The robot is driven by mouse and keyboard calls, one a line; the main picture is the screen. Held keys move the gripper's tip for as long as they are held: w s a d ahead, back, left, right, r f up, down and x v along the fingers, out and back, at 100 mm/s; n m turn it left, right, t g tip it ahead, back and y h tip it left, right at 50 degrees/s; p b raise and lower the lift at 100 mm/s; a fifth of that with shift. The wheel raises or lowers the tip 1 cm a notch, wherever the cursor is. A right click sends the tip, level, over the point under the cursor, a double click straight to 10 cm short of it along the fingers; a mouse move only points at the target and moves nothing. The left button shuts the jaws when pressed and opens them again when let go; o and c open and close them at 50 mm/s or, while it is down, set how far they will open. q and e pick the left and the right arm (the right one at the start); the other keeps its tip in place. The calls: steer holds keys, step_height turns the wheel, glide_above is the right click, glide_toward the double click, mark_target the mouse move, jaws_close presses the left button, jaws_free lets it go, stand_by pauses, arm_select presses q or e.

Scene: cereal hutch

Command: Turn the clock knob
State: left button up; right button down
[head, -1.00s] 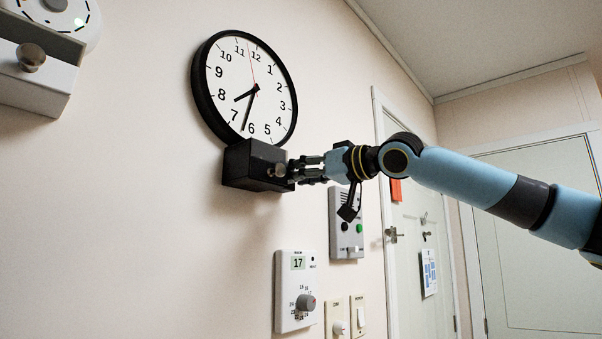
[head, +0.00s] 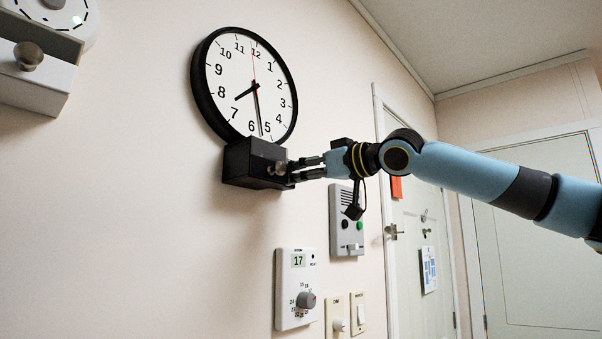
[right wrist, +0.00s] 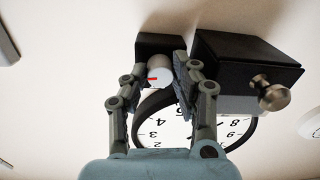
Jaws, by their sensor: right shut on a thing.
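The round black-rimmed clock (head: 203,105) hangs on the wall. Its short hand points between 7 and 8, its long hand between 5 and 6. Below it sits a black box (head: 250,165) with a round metal knob (head: 277,168). In the right wrist view, with the clock upside down, this metal knob (right wrist: 272,97) is beside my fingers, apart from them. My right gripper (head: 293,171) is shut on the pale cylindrical clock knob (right wrist: 160,74), which has a red mark and sits on a second black block (right wrist: 160,43). In the head view my fingers hide that knob. My left gripper is out of view.
A grey panel with buttons (head: 344,195), a thermostat (head: 285,285) reading 17 and switches (head: 357,318) are on the wall below my right arm. A white box with a knob (head: 30,85) is at upper left. A door (head: 410,240) stands behind the arm.

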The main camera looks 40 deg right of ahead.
steer(key=n, duration=1)
steer(key=shift+r, duration=0.15)
stand_by(0.4)
